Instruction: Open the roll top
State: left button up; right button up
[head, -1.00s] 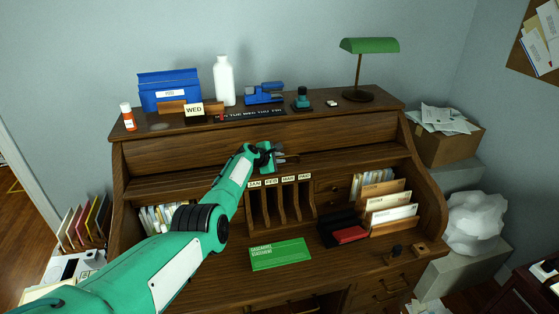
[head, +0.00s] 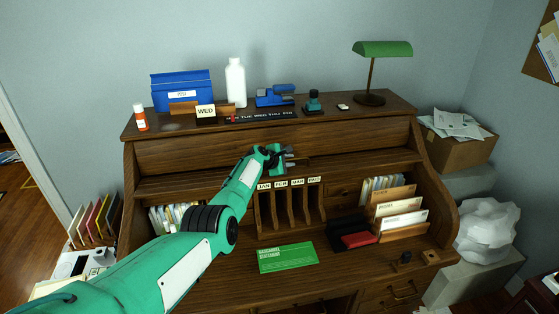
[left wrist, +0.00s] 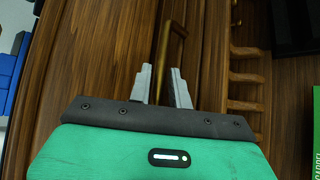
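The wooden roll top (head: 215,150) of the desk shows as a panel below the top shelf in the head view, with the cubbies and writing surface under it uncovered. My left gripper (head: 290,157) is at the middle of its lower edge. In the left wrist view a brass handle (left wrist: 176,38) runs between the two grey fingers (left wrist: 163,88). My right gripper is not in view.
On the desk's top stand a blue box (head: 181,88), a white bottle (head: 236,83), an orange pill bottle (head: 140,117) and a green lamp (head: 382,50). Letter slots (head: 290,210), a green booklet (head: 286,257) and a letter holder (head: 398,212) are inside. A cardboard box (head: 457,147) stands right.

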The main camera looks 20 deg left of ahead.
pick_arm(q)
jog(key=shift+p+v, duration=1.35)
jog(key=shift+v, duration=0.1)
jog(key=shift+s+a+r, duration=0.1)
jog(key=shift+s+r, duration=0.1)
jog(key=shift+s, duration=0.05)
jog(key=shift+v, duration=0.75)
jog(key=shift+s+a+r, duration=0.1)
jog(key=shift+s+r, duration=0.05)
jog(key=shift+s, duration=0.2)
jog(key=v, duration=0.7)
jog(key=shift+s+r+b, duration=0.25)
jog(key=shift+b, duration=0.2)
jog(key=shift+a, duration=0.15)
